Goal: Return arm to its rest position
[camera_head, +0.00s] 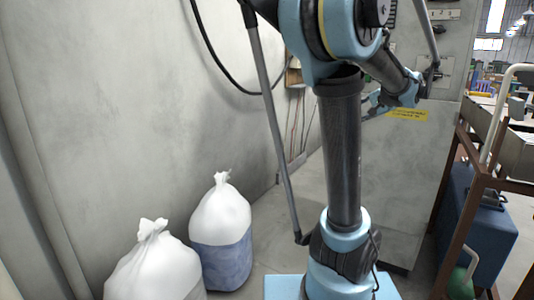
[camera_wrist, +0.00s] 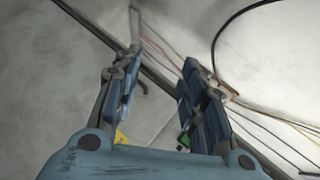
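My gripper (camera_wrist: 163,70) shows in the wrist view with its two blue fingers spread apart and nothing between them. In the head view my arm rises from its base and bends over at the top. Its far end reaches down and away to the right. A small part of my gripper (camera_head: 376,103) shows there, partly hidden by my own arm, in front of a grey cabinet. No copper spool can be made out in either view.
White bags (camera_head: 221,215) (camera_head: 155,268) stand on the floor along the grey wall (camera_head: 120,110) at left. A grey cabinet (camera_head: 385,190) with a yellow label stands behind my arm. A brown rack (camera_head: 466,200) and a blue box (camera_head: 487,222) are close on the right.

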